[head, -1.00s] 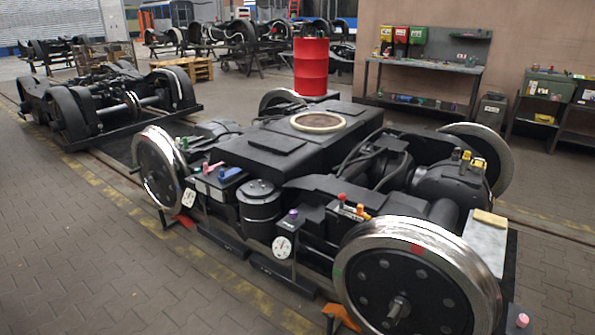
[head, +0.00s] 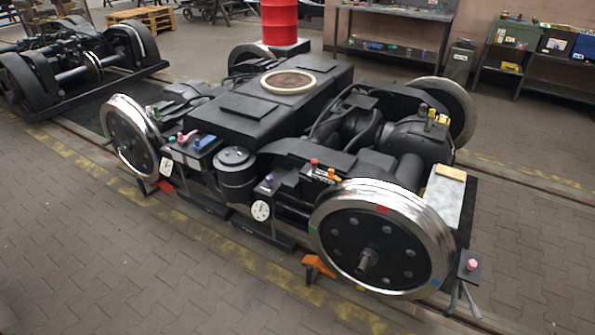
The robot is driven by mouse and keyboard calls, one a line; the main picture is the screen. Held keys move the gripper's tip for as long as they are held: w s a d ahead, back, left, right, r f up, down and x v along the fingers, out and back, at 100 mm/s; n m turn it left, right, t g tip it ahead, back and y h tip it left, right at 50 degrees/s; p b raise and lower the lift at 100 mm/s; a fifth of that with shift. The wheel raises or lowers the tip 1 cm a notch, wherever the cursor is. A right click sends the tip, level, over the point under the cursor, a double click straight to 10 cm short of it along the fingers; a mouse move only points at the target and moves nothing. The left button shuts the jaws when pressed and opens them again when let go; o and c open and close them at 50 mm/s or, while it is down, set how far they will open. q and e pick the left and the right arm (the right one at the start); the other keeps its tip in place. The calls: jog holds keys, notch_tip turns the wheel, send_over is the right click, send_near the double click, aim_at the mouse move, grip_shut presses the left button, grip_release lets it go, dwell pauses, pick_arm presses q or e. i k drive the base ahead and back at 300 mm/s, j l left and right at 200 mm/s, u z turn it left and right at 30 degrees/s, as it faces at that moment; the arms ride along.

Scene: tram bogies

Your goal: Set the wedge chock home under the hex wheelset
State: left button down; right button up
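An orange wedge chock (head: 318,265) lies on the floor just left of the near wheel (head: 365,252) of the bogie; I cannot tell whether it touches the wheel. That wheel has a bright rim, a ring of bolts and a stub axle in the middle. A red chock-like piece (head: 163,186) lies on the floor by the far left wheel (head: 125,138), close to its lower right edge. I cannot tell from here which wheelset is the hex one. Neither of my grippers is in view.
The black bogie frame (head: 300,95) stands on a floor track. A dark box with a pink knob (head: 469,268) stands right of the near wheel. A red drum (head: 280,22) and a workbench (head: 390,45) are behind. The paved floor in front is clear.

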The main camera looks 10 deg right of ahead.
aim_at(311, 262)
jog(key=i+j+z, duration=0.1)
jog(key=z, duration=0.4)
jog(key=j+z, duration=0.15)
jog(key=z, duration=0.35)
jog(key=i+j+z, duration=0.2)
jog(key=j+z, duration=0.2)
jog(key=j, duration=0.85)
jog(key=j+z, duration=0.4)
jog(key=j, duration=1.4)
